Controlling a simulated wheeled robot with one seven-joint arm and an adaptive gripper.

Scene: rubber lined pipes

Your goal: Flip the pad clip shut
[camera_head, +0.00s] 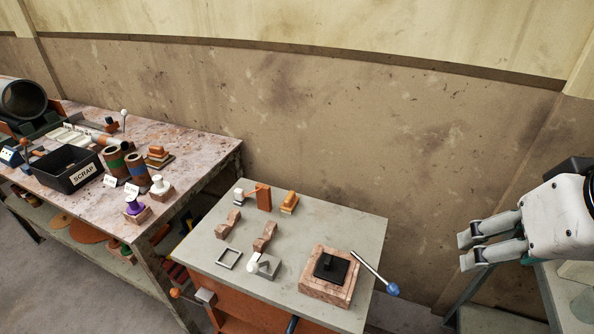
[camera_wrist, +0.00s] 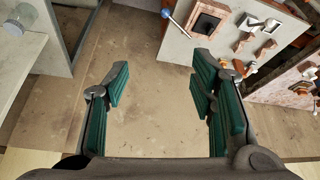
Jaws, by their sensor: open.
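A dark square pad (camera_head: 331,267) with a raised black part sits on a pinkish block (camera_head: 322,292) at the front right of the grey-topped bench. A metal rod with a blue ball (camera_head: 392,289) slants out from the block's right side, over the bench edge, and looks swung away from the pad. I cannot tell for sure that this rod is the pad clip. In the wrist view, the pad (camera_wrist: 207,23) and blue ball (camera_wrist: 167,13) are at the top. My gripper (camera_head: 467,251) is open and empty, right of the bench and apart from the rod; its fingers (camera_wrist: 160,80) show bare floor between them.
The grey-topped bench (camera_head: 205,254) also holds pinkish saddle blocks (camera_head: 265,237), a square frame (camera_head: 228,258) and orange parts (camera_head: 289,202). A longer bench on the left carries a scrap bin (camera_head: 67,167) and pipe pieces (camera_head: 135,167). A shelf unit (camera_head: 547,290) stands below my arm.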

